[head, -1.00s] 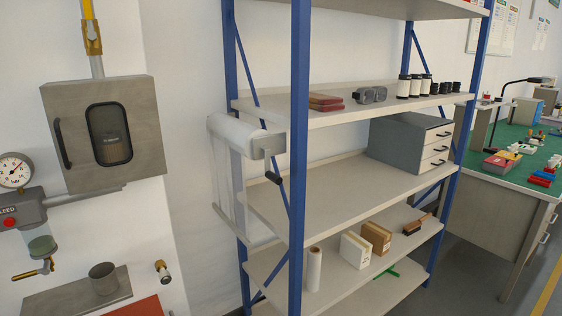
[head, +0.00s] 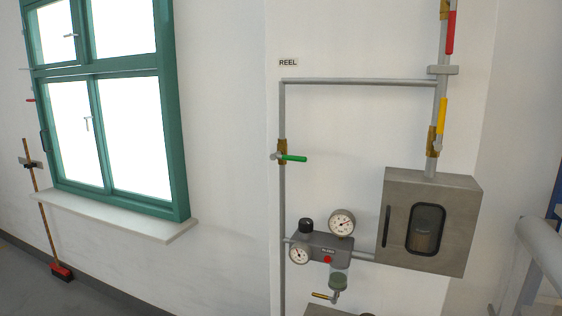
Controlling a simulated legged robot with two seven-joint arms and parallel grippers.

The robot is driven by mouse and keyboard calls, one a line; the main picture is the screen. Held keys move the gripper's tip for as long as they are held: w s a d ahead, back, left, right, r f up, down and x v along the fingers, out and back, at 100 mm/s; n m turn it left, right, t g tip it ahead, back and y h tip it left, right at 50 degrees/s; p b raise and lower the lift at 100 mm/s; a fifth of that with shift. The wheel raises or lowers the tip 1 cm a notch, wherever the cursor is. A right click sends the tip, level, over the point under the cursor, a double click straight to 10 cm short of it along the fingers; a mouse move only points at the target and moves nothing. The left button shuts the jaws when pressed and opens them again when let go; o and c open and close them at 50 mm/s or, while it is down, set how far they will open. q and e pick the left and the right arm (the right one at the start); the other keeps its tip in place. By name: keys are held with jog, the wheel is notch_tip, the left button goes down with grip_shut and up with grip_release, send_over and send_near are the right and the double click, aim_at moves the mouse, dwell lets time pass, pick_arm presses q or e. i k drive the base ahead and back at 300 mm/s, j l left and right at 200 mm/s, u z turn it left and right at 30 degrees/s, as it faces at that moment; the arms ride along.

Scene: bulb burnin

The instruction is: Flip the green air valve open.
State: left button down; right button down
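The green air valve (head: 292,158) is a brass valve body with a green lever on a vertical grey pipe (head: 282,210), right of the window. Its lever points to the right, crosswise to the pipe and roughly level. A "REEL" label (head: 288,63) is on the wall above it. Neither of my grippers shows in the head view.
A regulator unit (head: 322,246) with gauges and a red button sits below the valve. A grey metal cabinet (head: 430,222) stands out at the right, under pipes with a yellow lever (head: 442,116) and a red lever (head: 451,33). A broom (head: 61,271) leans at the left.

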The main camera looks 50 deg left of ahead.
aim_at(277, 156)
jog(key=k+j+u, duration=0.15)
jog(key=u, duration=1.3)
